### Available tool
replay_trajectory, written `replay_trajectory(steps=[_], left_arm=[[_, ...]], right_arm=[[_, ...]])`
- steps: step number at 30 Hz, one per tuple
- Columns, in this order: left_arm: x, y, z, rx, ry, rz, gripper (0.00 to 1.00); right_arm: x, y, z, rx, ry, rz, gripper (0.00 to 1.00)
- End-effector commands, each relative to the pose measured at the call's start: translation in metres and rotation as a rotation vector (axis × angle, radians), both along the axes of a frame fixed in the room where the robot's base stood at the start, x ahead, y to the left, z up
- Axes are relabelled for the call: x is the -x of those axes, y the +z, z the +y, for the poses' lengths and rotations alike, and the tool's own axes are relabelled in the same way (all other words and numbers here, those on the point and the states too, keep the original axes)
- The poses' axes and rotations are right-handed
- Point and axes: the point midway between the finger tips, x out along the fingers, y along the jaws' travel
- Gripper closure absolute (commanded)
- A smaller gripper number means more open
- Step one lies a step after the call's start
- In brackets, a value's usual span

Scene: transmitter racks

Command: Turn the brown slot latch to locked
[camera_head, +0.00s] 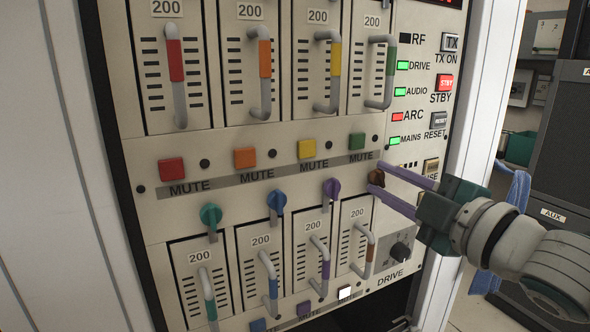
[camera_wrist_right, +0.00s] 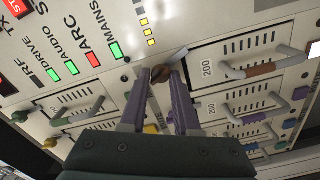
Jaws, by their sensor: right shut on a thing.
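The brown slot latch (camera_head: 376,178) is a small brown knob on the rack panel, above the lower-row module with the brown-banded handle (camera_head: 366,252). My right gripper (camera_head: 378,181) comes in from the right, its two purple fingers closed on the knob. The fingers cover part of the latch in the head view. In the right wrist view the brown knob (camera_wrist_right: 161,74) shows between the fingertips, with a grey piece beside it. The exact angle of the latch is hard to tell. My left gripper is not in view.
Teal (camera_head: 210,214), blue (camera_head: 277,201) and purple (camera_head: 332,188) latches sit to the left in the same row. A green mute button (camera_head: 357,141) is just above the brown latch.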

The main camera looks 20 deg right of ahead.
Motion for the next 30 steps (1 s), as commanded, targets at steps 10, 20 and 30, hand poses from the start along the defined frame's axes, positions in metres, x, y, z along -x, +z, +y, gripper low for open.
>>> replay_trajectory(steps=[10,20,30], left_arm=[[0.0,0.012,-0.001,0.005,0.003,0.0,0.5],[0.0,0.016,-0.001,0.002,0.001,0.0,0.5],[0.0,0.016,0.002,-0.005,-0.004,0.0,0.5]], right_arm=[[0.0,0.0,-0.001,-0.258,-0.003,0.025,1.0],[0.0,-0.001,-0.001,-0.375,-0.003,0.034,1.0],[0.0,-0.002,-0.001,-0.394,-0.003,0.036,1.0]])
